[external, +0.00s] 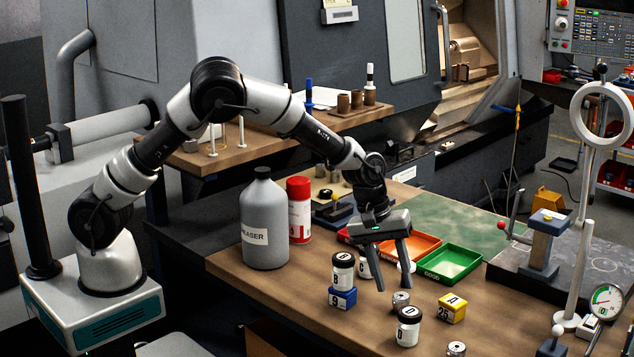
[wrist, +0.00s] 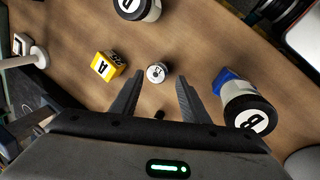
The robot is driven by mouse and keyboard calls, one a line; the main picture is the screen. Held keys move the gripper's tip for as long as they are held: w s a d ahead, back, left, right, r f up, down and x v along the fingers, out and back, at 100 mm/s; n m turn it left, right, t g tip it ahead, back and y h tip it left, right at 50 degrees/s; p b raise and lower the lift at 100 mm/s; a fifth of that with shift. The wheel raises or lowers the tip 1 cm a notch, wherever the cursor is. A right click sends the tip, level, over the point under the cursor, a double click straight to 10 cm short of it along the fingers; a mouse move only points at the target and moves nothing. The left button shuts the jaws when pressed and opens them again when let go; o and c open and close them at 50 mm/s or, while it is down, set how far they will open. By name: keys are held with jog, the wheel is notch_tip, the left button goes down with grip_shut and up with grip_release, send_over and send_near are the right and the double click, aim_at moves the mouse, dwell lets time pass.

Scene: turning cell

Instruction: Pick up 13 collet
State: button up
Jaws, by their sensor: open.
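A small silver metal collet (external: 401,301) stands on the wooden bench; no number can be read on it. In the wrist view the collet (wrist: 156,73) lies just ahead of the fingertips, near the middle of the gap. My gripper (external: 394,286) points down above the bench, its two dark fingers apart and nothing between them. The gripper (wrist: 156,84) shows the same open gap in the wrist view. A second small metal piece (external: 456,349) is at the external view's bottom edge, partly cut off.
A black-lidded canister (external: 343,266) sits on a blue block (external: 342,298) left of the fingers. Another black-lidded canister (external: 408,328) is in front, a yellow block (external: 452,308) to the right. Green (external: 478,262) and orange trays (external: 428,246) and a grey bottle (external: 263,215) stand behind.

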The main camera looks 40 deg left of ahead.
aim_at(399, 295)
jog(key=x, duration=0.5)
jog(key=shift+w, duration=0.15)
jog(key=shift+r, duration=0.1)
jog(key=c, duration=0.8)
jog(key=shift+c, duration=0.3)
jog(key=shift+r, duration=0.1)
